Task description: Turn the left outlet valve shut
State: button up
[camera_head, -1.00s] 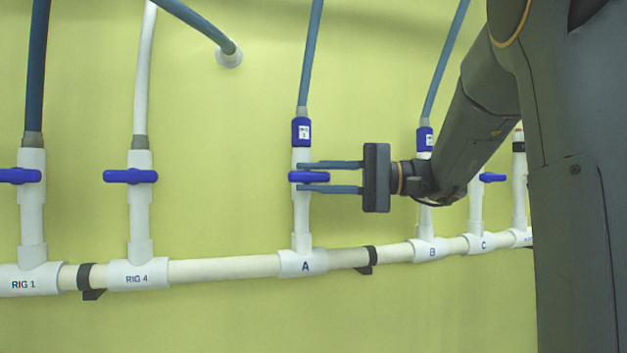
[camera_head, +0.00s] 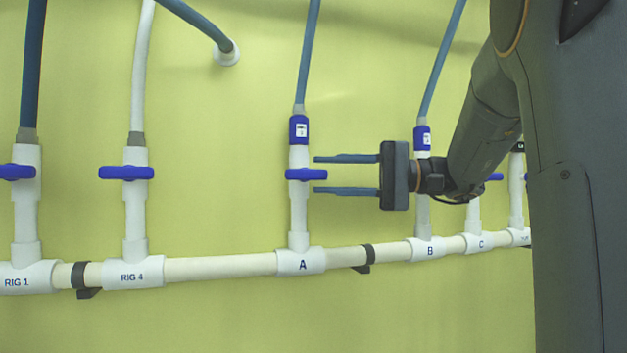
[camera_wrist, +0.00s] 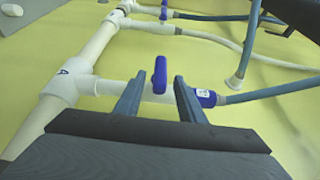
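The blue valve handle (camera_head: 305,174) on the white branch marked A lies crosswise to its upright pipe (camera_head: 299,212). My gripper (camera_head: 317,175) is open and empty. Its two fingers point left, one above and one below the handle's level, with the tips just right of the pipe. In the wrist view, the same handle (camera_wrist: 160,75) stands just beyond the open fingertips, in the gap between them. My gripper (camera_wrist: 157,80) appears clear of it there. No part of this handle is hidden.
Crosswise blue handles sit on the RIG 4 branch (camera_head: 126,173) and RIG 1 branch (camera_head: 16,172) at left. Branch B (camera_head: 428,249) stands behind my gripper, its handle hidden; branch C (camera_head: 481,242) is further right. The manifold pipe (camera_head: 222,266) runs below. Bare wall separates RIG 4 and A.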

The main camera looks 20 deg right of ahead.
aim_at(325, 175)
jog(key=shift+b+v, duration=0.35)
jog(key=shift+v, duration=1.6)
jog(key=shift+a, duration=0.1)
